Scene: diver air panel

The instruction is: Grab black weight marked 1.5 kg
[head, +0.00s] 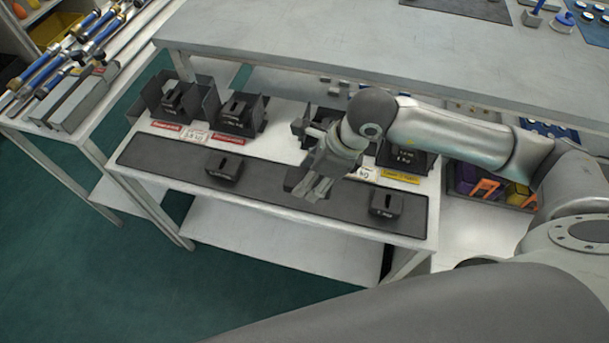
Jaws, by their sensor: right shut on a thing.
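My right gripper (313,189) is over the middle of a long dark mat (268,184) on the white bench. It is shut on a black weight (293,178), mostly hidden behind the fingers, so its marking cannot be read. I cannot tell whether it touches the mat. Another black weight (225,167) lies on the mat to the left, and one (386,204) lies near the mat's right end. Their small white markings are too small to read surely. My left gripper is not in view.
Behind the mat stand black holders with weights, one at far left (205,104) and one beside it (262,123). Red, white and yellow labels front them. A grey table (290,48) rises behind. A bin (462,185) with purple and orange things is at right.

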